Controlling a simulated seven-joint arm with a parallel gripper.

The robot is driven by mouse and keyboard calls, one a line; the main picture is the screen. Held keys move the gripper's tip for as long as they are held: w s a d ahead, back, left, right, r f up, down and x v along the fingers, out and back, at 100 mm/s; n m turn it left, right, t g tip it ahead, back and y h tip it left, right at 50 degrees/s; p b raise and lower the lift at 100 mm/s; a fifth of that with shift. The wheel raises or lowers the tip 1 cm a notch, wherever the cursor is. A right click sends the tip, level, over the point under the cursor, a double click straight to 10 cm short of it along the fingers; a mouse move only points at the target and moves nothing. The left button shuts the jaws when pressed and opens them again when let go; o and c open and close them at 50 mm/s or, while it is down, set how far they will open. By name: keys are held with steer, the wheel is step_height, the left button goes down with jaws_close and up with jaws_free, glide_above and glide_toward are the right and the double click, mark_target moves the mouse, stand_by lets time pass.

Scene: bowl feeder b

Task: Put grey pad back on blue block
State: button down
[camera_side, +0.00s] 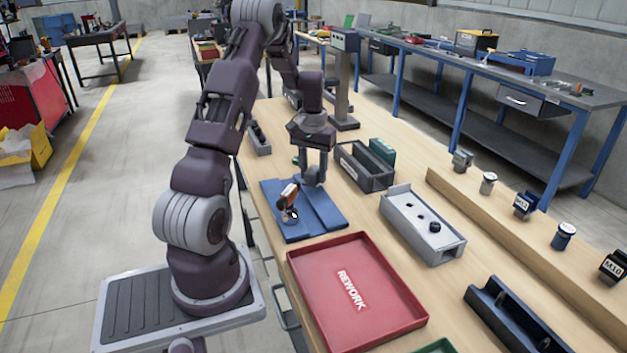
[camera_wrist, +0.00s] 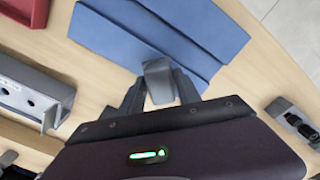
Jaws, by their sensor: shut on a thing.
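The blue block (camera_side: 325,209) lies flat on the wooden table, with stepped flat faces. It fills the top middle of the wrist view (camera_wrist: 190,30). My gripper (camera_side: 314,178) is over its far end and points down. In the wrist view my gripper (camera_wrist: 160,90) is shut on the grey pad (camera_wrist: 158,80), a small light-grey piece between the fingertips. The pad overlaps the block's edge in that view. I cannot tell whether it touches the block. An orange and black item (camera_side: 289,196) stands on the block's left part in the side view.
A red REWORK tray (camera_side: 312,285) lies in front of the block. A grey fixture with holes (camera_side: 405,208) and a dark bin (camera_side: 362,175) stand to the right. A small dark grey part (camera_wrist: 293,120) lies at the wrist view's right. Several small parts line the wooden ledge (camera_side: 510,230).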

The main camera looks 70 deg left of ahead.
steer(key=shift+f, duration=1.15)
steer(key=c, duration=0.9)
jaws_free()
steer(key=shift+f, duration=0.15)
steer(key=shift+o, duration=0.2)
